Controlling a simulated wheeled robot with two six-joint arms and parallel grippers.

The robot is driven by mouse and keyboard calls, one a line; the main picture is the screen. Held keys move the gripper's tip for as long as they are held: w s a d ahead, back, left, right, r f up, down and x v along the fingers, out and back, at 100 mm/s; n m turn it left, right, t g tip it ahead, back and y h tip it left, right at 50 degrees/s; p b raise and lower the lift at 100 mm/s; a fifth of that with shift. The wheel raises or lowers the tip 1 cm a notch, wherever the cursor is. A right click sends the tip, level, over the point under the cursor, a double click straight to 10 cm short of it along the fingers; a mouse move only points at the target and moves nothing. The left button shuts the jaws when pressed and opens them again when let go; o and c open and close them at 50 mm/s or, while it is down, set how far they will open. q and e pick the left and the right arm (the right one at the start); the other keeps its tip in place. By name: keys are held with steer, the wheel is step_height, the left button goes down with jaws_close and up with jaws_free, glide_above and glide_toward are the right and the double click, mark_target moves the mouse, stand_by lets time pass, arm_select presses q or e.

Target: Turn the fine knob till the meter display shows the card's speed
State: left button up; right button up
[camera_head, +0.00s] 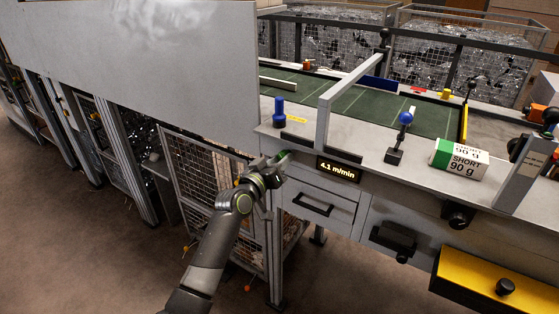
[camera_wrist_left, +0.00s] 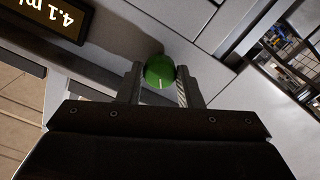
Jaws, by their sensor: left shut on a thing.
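The meter display (camera_head: 338,171) on the machine's front reads 4.1 m/min; it also shows, turned, in the left wrist view (camera_wrist_left: 66,18). The fine knob (camera_wrist_left: 160,72) is a green round knob with a pale mark, just beside the display. My left gripper (camera_wrist_left: 160,85) is shut on it, one finger on each side. In the head view my left gripper (camera_head: 277,162) covers most of the knob. I cannot make out a card with a speed on it. My right gripper is not in view.
A drawer (camera_head: 318,205) with a black handle is below the display. A green and white ream marked SHORT 90 g (camera_head: 459,159) lies on the top at right. A blue-knobbed lever (camera_head: 402,135) and a blue post (camera_head: 279,112) stand on the bench.

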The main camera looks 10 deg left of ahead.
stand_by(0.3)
arm_select(q)
steer(key=o, duration=1)
steer(key=shift+c, duration=0.2)
steer(key=shift+s, duration=0.1)
steer(key=b+v, duration=0.2)
steer(key=v, duration=1.5)
steer(key=shift+s+a, duration=0.1)
